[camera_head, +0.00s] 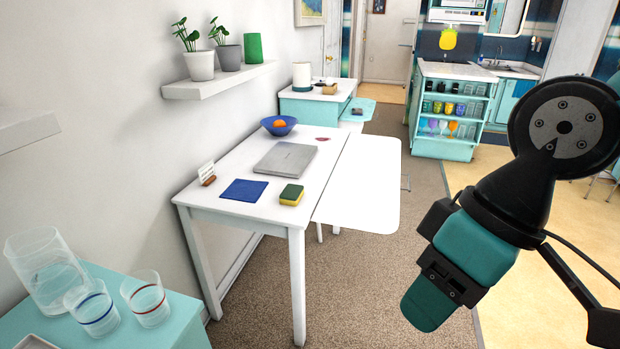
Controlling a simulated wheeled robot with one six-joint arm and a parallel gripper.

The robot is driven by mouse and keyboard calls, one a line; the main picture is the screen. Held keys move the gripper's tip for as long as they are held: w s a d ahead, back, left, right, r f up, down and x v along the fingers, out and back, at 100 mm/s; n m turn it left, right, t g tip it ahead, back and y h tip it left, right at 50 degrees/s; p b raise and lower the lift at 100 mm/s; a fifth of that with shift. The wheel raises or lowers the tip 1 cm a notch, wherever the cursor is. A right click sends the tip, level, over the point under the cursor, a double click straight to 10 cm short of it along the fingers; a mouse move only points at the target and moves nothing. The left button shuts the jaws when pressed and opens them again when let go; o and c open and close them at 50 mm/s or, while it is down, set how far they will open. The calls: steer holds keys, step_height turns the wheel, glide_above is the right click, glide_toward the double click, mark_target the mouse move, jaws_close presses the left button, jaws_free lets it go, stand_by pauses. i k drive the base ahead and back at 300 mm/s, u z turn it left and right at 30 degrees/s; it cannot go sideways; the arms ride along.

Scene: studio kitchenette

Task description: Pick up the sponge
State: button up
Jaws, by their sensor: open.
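The sponge (291,195) is a small block, yellow with a dark green top. It lies flat near the front right corner of the white table (262,211), to the right of a blue cloth (244,190). My gripper (430,304), teal and black, hangs at the lower right of the picture. It is well apart from the sponge, to its right and nearer the camera. It is open with nothing seen in it, though its jaws are seen nearly edge-on. The sponge is fully visible.
A closed laptop (285,159) lies just behind the sponge. A blue bowl (279,126) with an orange fruit and a small card stand (207,174) are also on the table. A white leaf (365,190) extends at its right. Glasses (146,298) stand on a teal cabinet at lower left.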

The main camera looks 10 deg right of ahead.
mark_target(293, 192)
steer(key=u, duration=0.05)
steer(key=i, duration=1.75)
steer(key=u, duration=0.4)
